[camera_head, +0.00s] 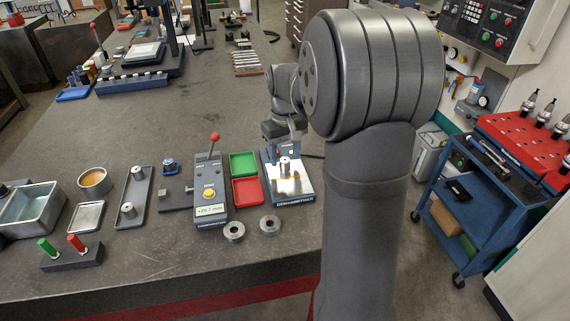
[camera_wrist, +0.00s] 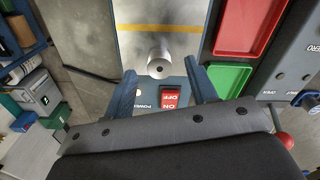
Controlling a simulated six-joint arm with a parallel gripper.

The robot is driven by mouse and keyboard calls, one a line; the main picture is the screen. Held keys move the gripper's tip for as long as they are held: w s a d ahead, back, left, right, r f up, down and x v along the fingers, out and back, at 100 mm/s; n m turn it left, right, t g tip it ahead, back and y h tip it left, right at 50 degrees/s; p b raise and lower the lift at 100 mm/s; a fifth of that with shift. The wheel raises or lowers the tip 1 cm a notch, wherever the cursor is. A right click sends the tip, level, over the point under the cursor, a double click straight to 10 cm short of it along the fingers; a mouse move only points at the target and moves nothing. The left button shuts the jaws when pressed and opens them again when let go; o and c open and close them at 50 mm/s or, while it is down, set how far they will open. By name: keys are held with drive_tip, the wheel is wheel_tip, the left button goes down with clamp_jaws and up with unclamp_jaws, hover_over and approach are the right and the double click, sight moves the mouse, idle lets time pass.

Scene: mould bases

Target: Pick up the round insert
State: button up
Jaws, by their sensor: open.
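The round insert (camera_head: 285,164) is a small metal cylinder with a hole in its top. It stands on the bright plate of the demagnetizer (camera_head: 293,198), near the plate's far part. In the wrist view the insert (camera_wrist: 158,63) shows just beyond and between the fingertips. My gripper (camera_head: 284,150) is over the far part of the demagnetizer, close to the insert. In the wrist view my gripper (camera_wrist: 161,72) has its two blue fingers apart with nothing held; I cannot tell how high the tips are above the plate.
A green tray (camera_head: 243,163) and red tray (camera_head: 248,191) lie left of the demagnetizer, beside a gauge box with a red-knobbed lever (camera_head: 214,150). Two metal rings (camera_head: 234,231) (camera_head: 270,225) lie in front. A grey tray (camera_head: 134,205) holds two similar cylinders.

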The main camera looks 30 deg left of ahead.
wheel_tip(320, 180, down, 2)
drive_tip(key=shift+f, duration=0.15)
clamp_jaws()
idle(0.3)
